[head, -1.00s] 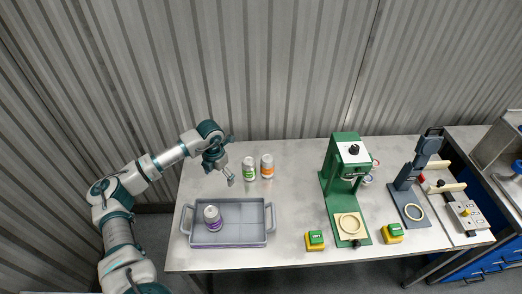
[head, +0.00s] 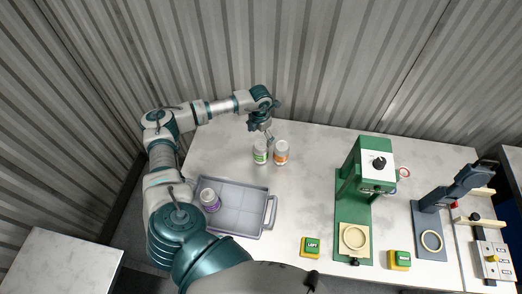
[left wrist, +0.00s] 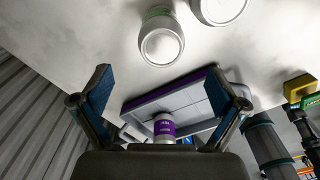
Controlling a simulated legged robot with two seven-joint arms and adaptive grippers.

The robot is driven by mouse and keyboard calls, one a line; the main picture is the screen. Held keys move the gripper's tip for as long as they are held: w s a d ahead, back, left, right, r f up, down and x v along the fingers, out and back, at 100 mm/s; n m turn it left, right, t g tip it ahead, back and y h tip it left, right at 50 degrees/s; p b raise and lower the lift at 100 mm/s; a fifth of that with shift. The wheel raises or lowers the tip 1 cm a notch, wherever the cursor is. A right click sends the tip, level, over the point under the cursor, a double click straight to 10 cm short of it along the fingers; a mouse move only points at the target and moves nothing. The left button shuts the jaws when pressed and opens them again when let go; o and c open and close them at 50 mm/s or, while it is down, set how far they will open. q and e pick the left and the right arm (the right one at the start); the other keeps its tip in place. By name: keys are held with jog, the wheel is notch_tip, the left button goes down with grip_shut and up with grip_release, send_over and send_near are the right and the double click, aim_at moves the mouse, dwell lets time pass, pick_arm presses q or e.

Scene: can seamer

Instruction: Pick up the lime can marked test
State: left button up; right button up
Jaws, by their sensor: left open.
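The lime can (head: 260,153), white with a lime green band, stands upright on the table. In the left wrist view the lime can (left wrist: 161,42) shows beyond my fingers, with a little green at its edge. Any lettering on it is too small to read. My left gripper (head: 269,138) is open and empty, just behind and above the lime can, near the gap beside the orange can. Its spread fingers also show in the left wrist view (left wrist: 160,90), with the lime can not between them. My right gripper is not in view.
An orange-banded can (head: 281,153) stands close to the right of the lime can. A grey tray (head: 240,211) in front holds a purple-banded can (head: 210,201). A green seamer (head: 367,180) stands to the right, with green-topped yellow buttons (head: 310,247) near the front edge.

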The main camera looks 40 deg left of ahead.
aim_at(261, 144)
pick_arm(q)
notch_tip(261, 144, down, 3)
jog(key=shift+w+f, duration=0.1)
jog(key=shift+w, duration=0.05)
jog(key=shift+d+f, duration=0.1)
jog(key=shift+f, duration=0.5)
jog(key=shift+f+p, duration=0.35)
jog(key=shift+p, duration=0.15)
notch_tip(261, 144, down, 4)
jog(key=shift+f+p, duration=0.1)
jog(key=shift+p, duration=0.3)
jog(key=c, duration=1.6)
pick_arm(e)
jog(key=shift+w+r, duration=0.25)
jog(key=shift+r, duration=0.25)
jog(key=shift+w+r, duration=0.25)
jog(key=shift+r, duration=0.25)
